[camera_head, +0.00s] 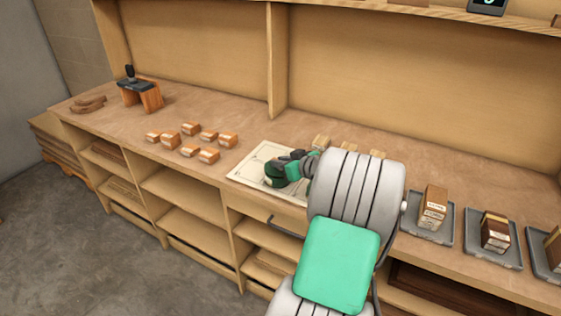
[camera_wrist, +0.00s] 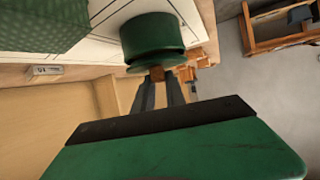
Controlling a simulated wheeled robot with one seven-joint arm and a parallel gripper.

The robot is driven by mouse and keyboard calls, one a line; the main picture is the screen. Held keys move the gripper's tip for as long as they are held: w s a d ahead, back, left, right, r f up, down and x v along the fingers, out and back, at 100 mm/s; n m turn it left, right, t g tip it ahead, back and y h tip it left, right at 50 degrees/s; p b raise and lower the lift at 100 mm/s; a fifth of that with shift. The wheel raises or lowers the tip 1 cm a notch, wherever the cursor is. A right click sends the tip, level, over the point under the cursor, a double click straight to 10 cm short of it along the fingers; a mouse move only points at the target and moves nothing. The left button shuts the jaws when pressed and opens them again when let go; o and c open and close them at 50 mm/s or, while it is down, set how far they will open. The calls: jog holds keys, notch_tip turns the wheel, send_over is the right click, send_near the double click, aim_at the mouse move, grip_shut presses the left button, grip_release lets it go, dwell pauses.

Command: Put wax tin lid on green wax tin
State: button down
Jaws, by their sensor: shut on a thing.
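The green wax tin (camera_wrist: 150,34) is a round dark green cylinder on the pale drawn sheet in the wrist view. In the head view a small dark green round shape (camera_head: 273,172) shows beside my gripper; tin and lid cannot be told apart there. The wax tin lid (camera_wrist: 155,63) is a dark green disc with a small brown knob (camera_wrist: 158,74). My gripper (camera_wrist: 162,82) is shut on this knob. The lid lines up with the tin's end and looks very close to it; whether it is fully seated cannot be told.
The pale sheet (camera_head: 247,173) lies on the workbench (camera_head: 120,123). Several small wooden blocks (camera_head: 190,150) lie to its left. Grey trays (camera_head: 428,233) with stacked blocks stand to the right. A green patterned item (camera_wrist: 40,22) is near the tin. An upright divider (camera_head: 277,70) stands behind.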

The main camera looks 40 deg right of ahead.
jog(key=shift+f, duration=0.15)
jog(key=c, duration=1.4)
grip_release()
